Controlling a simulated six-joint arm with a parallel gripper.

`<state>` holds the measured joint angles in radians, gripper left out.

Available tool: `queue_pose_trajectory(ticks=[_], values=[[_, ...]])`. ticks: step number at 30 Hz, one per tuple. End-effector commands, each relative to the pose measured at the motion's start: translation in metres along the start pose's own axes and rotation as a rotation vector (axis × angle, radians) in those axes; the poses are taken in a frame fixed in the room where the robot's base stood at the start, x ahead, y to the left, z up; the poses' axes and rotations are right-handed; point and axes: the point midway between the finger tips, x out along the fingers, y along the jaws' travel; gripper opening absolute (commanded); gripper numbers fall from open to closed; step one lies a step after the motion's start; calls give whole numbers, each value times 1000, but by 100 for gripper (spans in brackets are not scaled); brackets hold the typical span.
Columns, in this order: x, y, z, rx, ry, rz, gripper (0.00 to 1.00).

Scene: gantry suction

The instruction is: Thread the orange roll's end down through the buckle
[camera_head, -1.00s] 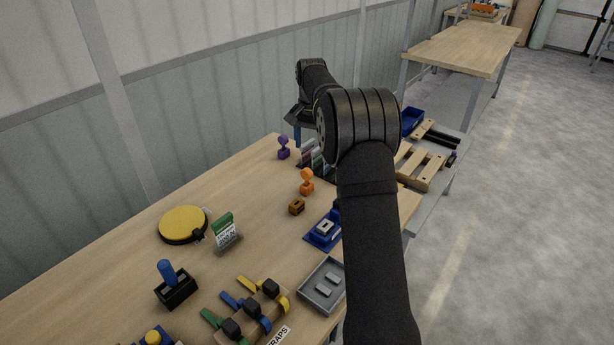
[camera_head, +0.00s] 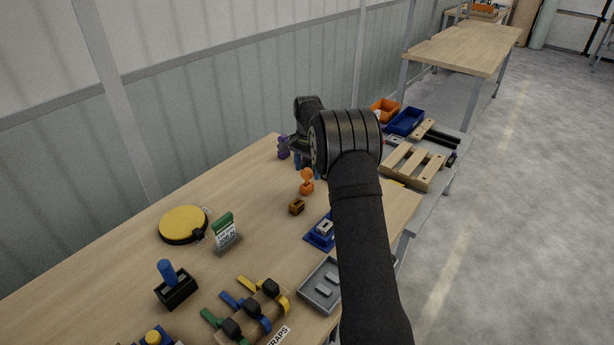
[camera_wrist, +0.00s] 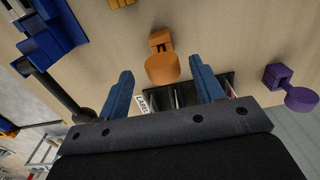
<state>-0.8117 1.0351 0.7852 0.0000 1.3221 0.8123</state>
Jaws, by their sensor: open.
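The orange roll (camera_head: 307,182), a round orange disc with a small block at its foot, stands on the wooden table. In the wrist view the orange roll (camera_wrist: 162,66) appears between and beyond my fingertips, with no contact visible. My gripper (camera_wrist: 161,72) is open, its two blue fingers apart and nothing between them. In the head view my gripper (camera_head: 298,158) is above the table behind the orange roll. A small grey piece, likely the buckle (camera_head: 325,228), sits on a blue fixture (camera_head: 315,241), partly hidden by my arm.
A purple roll (camera_wrist: 295,92) stands to the right in the wrist view. A black holder with label cards (camera_wrist: 180,96) lies below the orange roll there. A small brown block (camera_head: 296,207), grey tray (camera_head: 308,291), strap rack and yellow disc (camera_head: 183,223) share the table.

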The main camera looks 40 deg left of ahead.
Motion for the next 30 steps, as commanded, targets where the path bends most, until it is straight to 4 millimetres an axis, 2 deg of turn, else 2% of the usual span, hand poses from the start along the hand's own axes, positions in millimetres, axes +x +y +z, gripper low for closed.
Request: queue_pose_trajectory(ticks=[7,15,22,23,27,30], values=[[15,-1,0,0,-1,1,61],[53,-3,-1,0,-1,-1,61],[56,-3,-1,0,1,-2,61],[56,-3,-1,0,1,-2,57],[55,-3,-1,0,1,-2,30],[55,-3,-1,0,1,-3,13]])
